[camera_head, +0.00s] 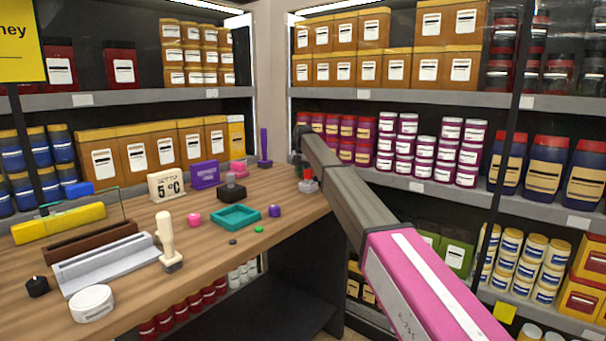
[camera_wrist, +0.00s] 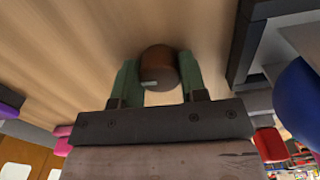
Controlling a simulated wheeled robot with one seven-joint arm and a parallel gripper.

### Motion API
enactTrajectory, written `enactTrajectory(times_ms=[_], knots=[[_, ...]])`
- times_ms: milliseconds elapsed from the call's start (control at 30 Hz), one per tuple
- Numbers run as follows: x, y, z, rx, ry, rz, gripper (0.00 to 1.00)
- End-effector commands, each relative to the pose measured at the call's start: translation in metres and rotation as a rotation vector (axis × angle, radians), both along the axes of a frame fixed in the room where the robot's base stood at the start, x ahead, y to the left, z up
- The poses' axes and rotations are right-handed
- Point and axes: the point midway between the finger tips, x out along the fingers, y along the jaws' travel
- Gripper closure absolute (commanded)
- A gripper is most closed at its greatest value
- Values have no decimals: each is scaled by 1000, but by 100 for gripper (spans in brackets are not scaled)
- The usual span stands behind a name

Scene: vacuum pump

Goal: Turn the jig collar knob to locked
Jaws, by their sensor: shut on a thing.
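A brown round knob (camera_wrist: 160,62) with a small pale mark on its near side shows in the wrist view, above a wooden surface. My gripper (camera_wrist: 158,72) has one green finger on each side of the knob and is shut on it. The knob's base and any lock marking are hidden or too small to read.
Stocked shelves stand close behind and to the right. A dark grey edge (camera_wrist: 247,45) and a blue object (camera_wrist: 298,95) lie right of my gripper.

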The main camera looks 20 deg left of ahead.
Motion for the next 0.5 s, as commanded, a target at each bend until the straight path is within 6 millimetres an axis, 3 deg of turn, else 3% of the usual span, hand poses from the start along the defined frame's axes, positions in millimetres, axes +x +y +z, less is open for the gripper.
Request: enactTrajectory(times_ms=[500], knots=[[0, 0, 0, 0, 0, -428, 84]])
